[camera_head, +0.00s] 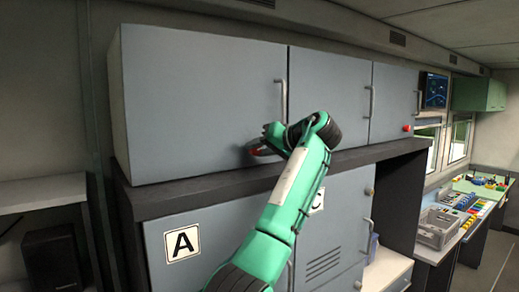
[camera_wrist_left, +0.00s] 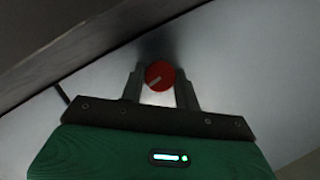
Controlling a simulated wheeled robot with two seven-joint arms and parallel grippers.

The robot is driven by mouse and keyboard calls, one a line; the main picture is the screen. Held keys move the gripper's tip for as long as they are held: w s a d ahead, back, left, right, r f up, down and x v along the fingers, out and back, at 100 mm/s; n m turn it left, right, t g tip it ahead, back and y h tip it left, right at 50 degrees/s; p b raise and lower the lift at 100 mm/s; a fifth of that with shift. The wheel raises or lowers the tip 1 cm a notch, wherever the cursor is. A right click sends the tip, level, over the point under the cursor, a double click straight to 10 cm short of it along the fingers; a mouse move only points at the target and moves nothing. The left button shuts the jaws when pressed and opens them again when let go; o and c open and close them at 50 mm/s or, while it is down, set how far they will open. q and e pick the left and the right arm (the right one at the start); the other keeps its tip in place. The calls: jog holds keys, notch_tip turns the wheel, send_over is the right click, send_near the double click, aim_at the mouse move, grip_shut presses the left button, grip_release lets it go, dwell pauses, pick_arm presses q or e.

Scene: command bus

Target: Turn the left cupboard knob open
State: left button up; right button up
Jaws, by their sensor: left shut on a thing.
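The left upper cupboard door (camera_head: 200,95) is a large grey panel, closed, with a vertical handle (camera_head: 281,98) at its right. Its red knob (camera_head: 262,152) is near the lower right of the door and is partly hidden by my gripper. The red knob is clear in the left wrist view (camera_wrist_left: 159,75), round, with a pale slanted mark on its face. My left gripper (camera_wrist_left: 160,88) is shut on the knob, one finger on each side. In the head view the left gripper (camera_head: 258,146) reaches the door from the right.
A dark ledge (camera_head: 190,195) runs under the upper cupboards. A lower door with an A sign (camera_head: 181,243) is below it. Another red knob (camera_head: 407,128) is on the far right upper door. A grey crate (camera_head: 437,228) stands on the bench at right.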

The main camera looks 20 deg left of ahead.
pick_arm(q)
jog(key=shift+m+y, duration=0.3)
jog(key=shift+m, duration=0.2)
jog(key=shift+r, duration=0.1)
jog(key=o, duration=1)
jog(key=shift+d, duration=0.15)
